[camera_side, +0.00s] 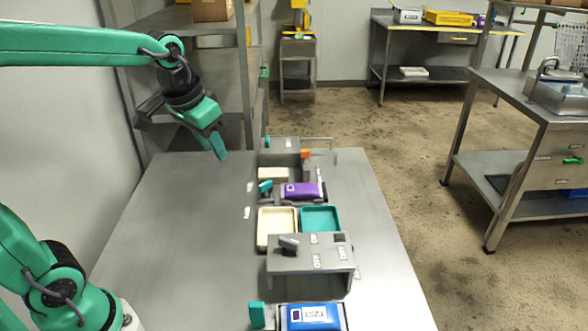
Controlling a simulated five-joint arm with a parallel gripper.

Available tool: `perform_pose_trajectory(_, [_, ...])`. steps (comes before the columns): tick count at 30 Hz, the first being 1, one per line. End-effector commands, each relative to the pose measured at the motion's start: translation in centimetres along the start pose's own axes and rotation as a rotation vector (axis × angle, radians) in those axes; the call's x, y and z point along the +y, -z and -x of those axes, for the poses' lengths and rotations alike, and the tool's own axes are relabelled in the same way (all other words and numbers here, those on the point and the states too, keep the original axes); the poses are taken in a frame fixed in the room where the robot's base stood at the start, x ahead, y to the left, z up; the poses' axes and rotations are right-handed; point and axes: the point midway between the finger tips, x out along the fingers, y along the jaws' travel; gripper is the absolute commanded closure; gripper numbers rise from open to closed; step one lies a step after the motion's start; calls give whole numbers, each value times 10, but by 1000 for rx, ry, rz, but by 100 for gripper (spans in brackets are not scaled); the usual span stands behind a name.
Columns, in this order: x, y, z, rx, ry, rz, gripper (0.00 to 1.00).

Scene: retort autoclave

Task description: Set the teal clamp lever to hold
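Several teal lever-like parts stand along the bench, and I cannot tell which is the clamp lever. One teal upright tab (256,315) is left of a blue unit (312,317) at the near edge. Another teal piece (265,187) is left of a purple unit (303,191). A small teal tab (267,142) is at the left of a grey box (284,144) at the far end. My gripper (219,150) hangs over the far left part of the bench, apart from all of them. Its finger opening is not clear, and nothing shows held in it.
A cream tray (262,228) and teal tray (320,207) sit mid-bench. Nearer is a raised grey metal housing (285,264) with a dark knob (289,242) and small labels. An orange part (305,153) stands near the far end. The bench's left side (170,240) is clear.

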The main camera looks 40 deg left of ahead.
Motion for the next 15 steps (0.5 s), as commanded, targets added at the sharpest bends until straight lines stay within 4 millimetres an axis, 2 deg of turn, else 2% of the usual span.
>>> perform_pose_trajectory(6, [-11,38,-25,-65,2,1,65])
perform_pose_trajectory(15, [-27,82,-69,-147,0,0,65])
